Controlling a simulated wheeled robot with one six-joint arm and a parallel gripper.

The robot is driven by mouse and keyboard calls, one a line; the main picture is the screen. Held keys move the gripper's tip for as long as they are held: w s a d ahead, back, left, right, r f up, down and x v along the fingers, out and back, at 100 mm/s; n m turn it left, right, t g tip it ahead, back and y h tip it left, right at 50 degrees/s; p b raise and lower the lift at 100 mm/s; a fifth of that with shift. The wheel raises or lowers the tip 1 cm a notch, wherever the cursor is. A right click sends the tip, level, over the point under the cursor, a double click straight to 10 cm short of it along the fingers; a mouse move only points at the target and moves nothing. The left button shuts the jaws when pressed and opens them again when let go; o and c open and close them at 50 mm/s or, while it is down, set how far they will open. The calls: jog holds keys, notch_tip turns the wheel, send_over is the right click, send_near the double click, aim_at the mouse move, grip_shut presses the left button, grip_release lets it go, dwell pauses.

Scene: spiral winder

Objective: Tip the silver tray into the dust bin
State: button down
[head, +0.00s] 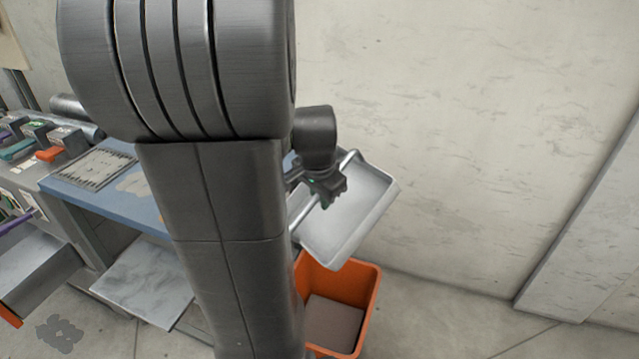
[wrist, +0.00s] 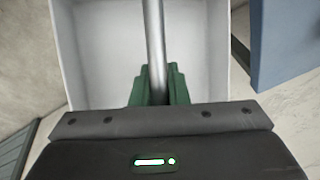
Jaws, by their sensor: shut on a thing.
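The silver tray (head: 354,215) is a shallow, light grey tray with a raised rim and a round bar handle. In the head view it hangs tilted above the orange dust bin (head: 370,313), its lower edge near the bin's far rim. My gripper (head: 329,191) is shut on the tray's bar. In the wrist view, the green fingers of my gripper (wrist: 158,88) close around the bar, with the white inside of the tray (wrist: 100,55) behind. The visible tray surface looks bare. My arm hides the tray's left part and the bin's left side.
A blue-topped bench (head: 75,185) with a slotted plate (head: 97,168) and coloured parts stands at the left. A grey lower shelf (head: 143,282) juts out below it. A concrete wall (head: 470,120) rises behind the bin, with a pillar at the right. Floor right of the bin is clear.

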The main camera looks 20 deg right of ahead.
jog(key=shift+r+p, duration=0.3)
jog(key=shift+r, duration=0.05)
jog(key=y+p, duration=0.1)
jog(key=p, duration=0.1)
jog(key=d+r+g+y+p, duration=0.1)
jog(key=p, duration=0.1)
jog(key=shift+w+d+r, duration=0.2)
jog(key=shift+w+d, duration=0.1)
jog(key=d+y+p, duration=0.1)
jog(key=p, duration=0.1)
jog(key=d+r+g+y+p, duration=0.1)
jog(key=p, duration=0.1)
jog(key=shift+w+m+y, duration=0.3)
jog(key=shift+w+y, duration=0.1)
jog(key=shift+w+d+r+g+y+p, duration=0.25)
jog(key=shift+d+g+y+p, duration=0.2)
jog(key=shift+y+p, duration=0.4)
jog(key=shift+f, duration=0.1)
jog(key=shift+s+a, duration=0.1)
